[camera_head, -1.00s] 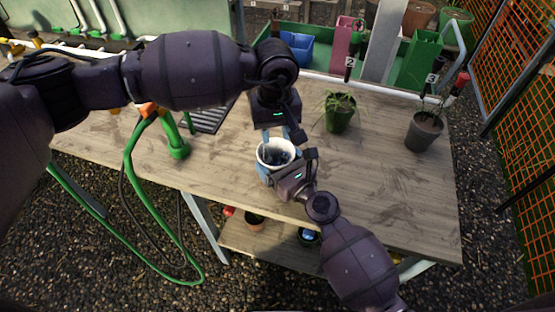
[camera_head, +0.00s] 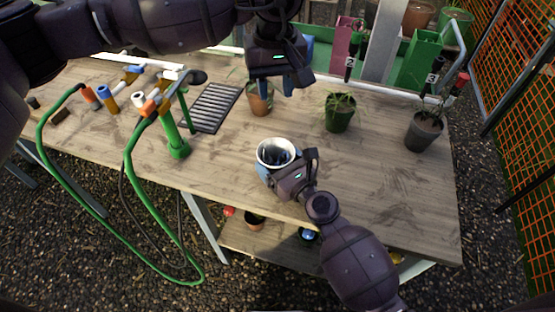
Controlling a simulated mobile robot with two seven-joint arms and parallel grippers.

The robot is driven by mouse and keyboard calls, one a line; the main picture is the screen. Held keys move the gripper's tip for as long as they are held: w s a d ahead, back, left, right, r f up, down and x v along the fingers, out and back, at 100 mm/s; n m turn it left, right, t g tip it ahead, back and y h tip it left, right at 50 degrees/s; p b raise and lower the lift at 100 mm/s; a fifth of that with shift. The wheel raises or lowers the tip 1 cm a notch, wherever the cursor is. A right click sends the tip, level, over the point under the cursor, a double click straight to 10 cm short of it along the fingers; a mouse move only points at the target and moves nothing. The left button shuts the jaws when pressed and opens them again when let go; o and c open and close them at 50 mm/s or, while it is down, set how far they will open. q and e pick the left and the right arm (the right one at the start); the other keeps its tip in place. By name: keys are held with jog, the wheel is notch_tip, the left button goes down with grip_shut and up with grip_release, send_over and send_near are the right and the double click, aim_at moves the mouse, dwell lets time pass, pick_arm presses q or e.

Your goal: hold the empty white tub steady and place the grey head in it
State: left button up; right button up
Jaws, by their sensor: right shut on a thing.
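The white tub (camera_head: 262,152) stands upright on the wooden bench near its front edge. My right gripper (camera_head: 272,172) is shut on the tub's front side, partly covering its wall. Inside the tub are dark and pale grey shapes; I cannot tell whether they are the grey head. My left gripper (camera_head: 279,87) is open, above the bench behind the tub and apart from it, with nothing seen between its fingers. A dark rounded piece (camera_head: 198,76) lies on the bench at the back left; I cannot tell what it is.
Two potted plants (camera_head: 339,118) (camera_head: 424,134) stand to the right. A black slatted tray (camera_head: 213,107), a green hose stand (camera_head: 176,145) and several coloured fittings (camera_head: 107,98) are at left. The bench right of the tub is clear.

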jog(key=o, duration=0.7)
jog(key=v, duration=1.2)
jog(key=shift+d, duration=0.1)
